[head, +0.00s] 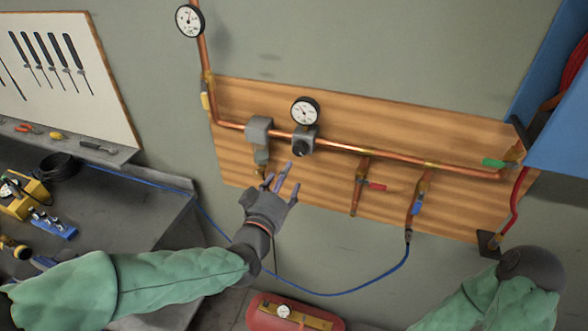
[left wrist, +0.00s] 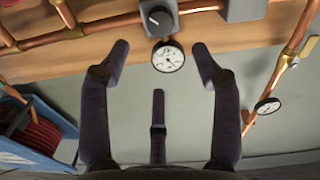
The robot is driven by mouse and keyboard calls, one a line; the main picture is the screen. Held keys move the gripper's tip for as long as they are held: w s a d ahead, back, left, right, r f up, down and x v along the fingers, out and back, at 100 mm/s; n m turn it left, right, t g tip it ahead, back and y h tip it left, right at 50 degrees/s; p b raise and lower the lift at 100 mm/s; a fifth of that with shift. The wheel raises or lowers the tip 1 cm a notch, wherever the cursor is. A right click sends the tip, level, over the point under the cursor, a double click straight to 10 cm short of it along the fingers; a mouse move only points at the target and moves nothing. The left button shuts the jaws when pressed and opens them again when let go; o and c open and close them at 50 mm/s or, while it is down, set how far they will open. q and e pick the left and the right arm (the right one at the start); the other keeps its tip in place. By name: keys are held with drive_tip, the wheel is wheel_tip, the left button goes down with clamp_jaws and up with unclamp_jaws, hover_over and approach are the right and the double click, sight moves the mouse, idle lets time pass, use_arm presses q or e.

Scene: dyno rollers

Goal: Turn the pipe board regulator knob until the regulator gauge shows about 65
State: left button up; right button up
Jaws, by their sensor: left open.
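The regulator on the wooden pipe board (head: 330,185) is a grey block with a dark round knob (head: 303,147) on its front. The white-faced regulator gauge (head: 305,111) sits right above it; its reading is too small to tell. My left gripper (head: 281,181) is open and empty, just below and left of the knob, apart from it. In the left wrist view, which is upside down, the knob (left wrist: 157,17) lies beyond the spread fingers and the gauge (left wrist: 168,56) shows between them. My right arm is at the lower right; its gripper is not visible.
A grey filter unit (head: 259,130) hangs left of the regulator. Valves with a red handle (head: 377,186) and a blue handle (head: 418,204) are to the right. Another gauge (head: 189,20) is at upper left. A blue hose (head: 335,293) loops below; a workbench (head: 130,215) stands left.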

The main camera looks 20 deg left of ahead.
sight(299, 151)
use_arm(q)
drive_tip(key=shift+m, duration=0.7)
drive_tip(key=w+b, duration=0.1)
drive_tip(key=w, duration=1)
drive_tip(key=shift+w+d, duration=0.1)
drive_tip(key=shift+d, duration=0.05)
use_arm(e)
wheel_tip(299, 151, down, 3)
drive_tip(key=shift+r, duration=0.2)
use_arm(q)
drive_tip(key=c, duration=1.2)
